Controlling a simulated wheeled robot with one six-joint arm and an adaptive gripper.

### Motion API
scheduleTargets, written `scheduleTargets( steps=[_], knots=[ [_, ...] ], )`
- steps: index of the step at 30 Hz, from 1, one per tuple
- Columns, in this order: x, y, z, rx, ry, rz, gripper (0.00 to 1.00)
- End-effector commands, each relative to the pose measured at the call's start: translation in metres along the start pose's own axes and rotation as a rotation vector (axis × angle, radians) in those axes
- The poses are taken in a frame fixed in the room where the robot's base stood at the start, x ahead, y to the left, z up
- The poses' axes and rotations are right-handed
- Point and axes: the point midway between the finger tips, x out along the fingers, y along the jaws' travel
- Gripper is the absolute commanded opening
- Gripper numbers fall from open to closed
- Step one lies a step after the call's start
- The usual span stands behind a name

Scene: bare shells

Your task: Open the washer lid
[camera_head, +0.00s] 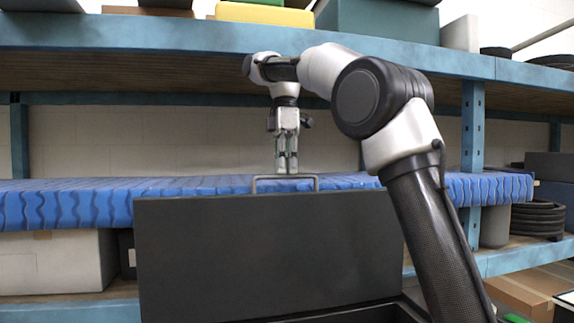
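A large flat dark panel (265,255), which looks like the lid, stands nearly upright in the middle of the head view. A thin metal handle (315,182) arches from its top edge. Part of a dark box body (350,313) shows below the panel at the bottom edge; most of it is hidden or out of frame. My gripper (286,172) points straight down at the middle of the handle. Its two fingers are close together, with their tips at the handle's top bar. I cannot make out whether the bar lies between them.
Blue metal shelving (200,37) stands behind, with a wavy blue pad (60,205) on its middle level. Boxes (50,262) sit on the lower level at left. Black rings (538,218) are stacked at right. My arm crosses the right side.

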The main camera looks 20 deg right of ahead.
Motion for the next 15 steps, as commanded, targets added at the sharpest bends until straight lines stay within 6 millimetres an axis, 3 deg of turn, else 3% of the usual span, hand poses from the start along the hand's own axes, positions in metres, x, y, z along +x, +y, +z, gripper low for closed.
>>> scheduleTargets(
  steps=[1, 8, 9, 13, 15],
  knots=[
    [0.0253, 0.0099, -0.0013, 0.004, -0.009, -0.055, 0.0],
    [0.0253, 0.0098, -0.0015, 0.004, -0.009, -0.055, 0.0],
    [0.0253, 0.0098, -0.0015, 0.004, -0.009, -0.055, 0.1],
    [0.0253, 0.0097, -0.0016, 0.004, -0.009, -0.055, 0.34],
    [0.0251, 0.0099, -0.0016, 0.004, -0.011, -0.054, 0.34]
  ],
)
